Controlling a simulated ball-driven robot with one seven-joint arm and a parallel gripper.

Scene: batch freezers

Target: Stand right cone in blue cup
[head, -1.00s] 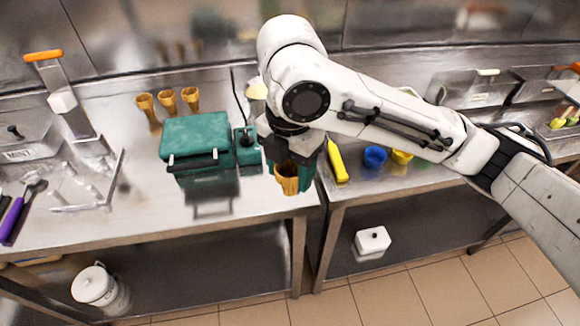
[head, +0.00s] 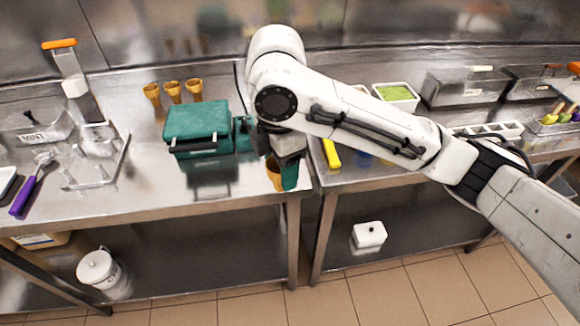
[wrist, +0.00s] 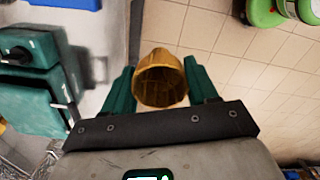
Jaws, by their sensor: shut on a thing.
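My gripper (head: 281,172) is shut on a golden-brown cone (head: 273,174), over the front edge of the left steel table. In the wrist view the cone (wrist: 160,80) sits between the two green fingers, its round open end facing the camera. The blue cup (head: 364,158) stands on the right table, right of my gripper, mostly hidden behind my arm. Three more cones stand in a row at the back of the left table: a left one (head: 152,93), a middle one (head: 173,91) and a right one (head: 194,89).
A green machine (head: 198,128) stands just left of my gripper. A yellow-handled tool (head: 331,154) lies between gripper and blue cup. A green-filled tray (head: 397,95) is behind my arm. A clear stand (head: 95,160) and a purple-handled tool (head: 24,194) are at left.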

